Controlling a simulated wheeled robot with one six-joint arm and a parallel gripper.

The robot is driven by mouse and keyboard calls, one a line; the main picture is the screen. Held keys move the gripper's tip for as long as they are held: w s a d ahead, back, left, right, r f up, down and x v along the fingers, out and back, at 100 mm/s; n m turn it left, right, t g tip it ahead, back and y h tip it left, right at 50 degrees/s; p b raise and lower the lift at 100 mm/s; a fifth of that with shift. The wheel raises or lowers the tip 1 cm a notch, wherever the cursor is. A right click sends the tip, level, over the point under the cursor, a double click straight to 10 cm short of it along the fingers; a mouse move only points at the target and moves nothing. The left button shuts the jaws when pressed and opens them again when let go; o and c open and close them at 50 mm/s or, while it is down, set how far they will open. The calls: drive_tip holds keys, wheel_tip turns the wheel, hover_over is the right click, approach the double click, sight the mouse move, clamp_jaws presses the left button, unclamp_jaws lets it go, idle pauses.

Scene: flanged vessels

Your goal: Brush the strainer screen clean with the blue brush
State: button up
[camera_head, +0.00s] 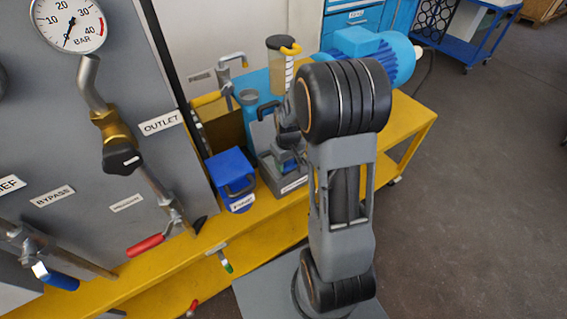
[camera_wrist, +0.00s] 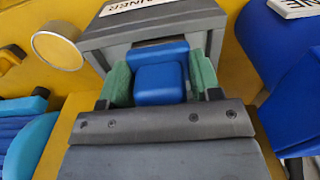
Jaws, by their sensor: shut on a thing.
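My gripper (camera_wrist: 161,72) is shut on a blue block-shaped piece (camera_wrist: 159,86), which I take to be the blue brush; it sits between the green finger pads. No bristles show. A grey box (camera_wrist: 150,30) with a partly readable white label lies just beyond the fingers. In the head view the same grey box (camera_head: 291,187) stands on the yellow bench, with a blue piece (camera_head: 287,160) at its top below my gripper. I cannot tell whether the brush touches the box. I cannot make out the strainer screen; it may be hidden.
A blue box (camera_head: 231,172) with a dark handle stands left of the grey box. A blue motor (camera_head: 365,52) and a clear cup (camera_head: 281,62) stand behind on the yellow bench (camera_head: 408,118). A grey panel (camera_head: 60,130) with gauge and valves rises at left.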

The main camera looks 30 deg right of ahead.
drive_tip(key=shift+d, duration=0.45)
drive_tip(key=shift+d, duration=0.1)
drive_tip(key=shift+w+d, duration=0.2)
drive_tip(key=shift+d, duration=1.2)
drive_tip(key=shift+a, duration=0.2)
drive_tip(key=shift+s+a+f, duration=0.1)
drive_tip(key=shift+a, duration=0.6)
drive_tip(key=shift+s+a+f, duration=0.1)
drive_tip(key=shift+a, duration=0.55)
drive_tip(key=shift+s+a+r, duration=0.1)
drive_tip(key=shift+s+a, duration=0.05)
drive_tip(key=shift+a, duration=0.65)
drive_tip(key=shift+s+a, duration=0.15)
drive_tip(key=shift+a, duration=0.6)
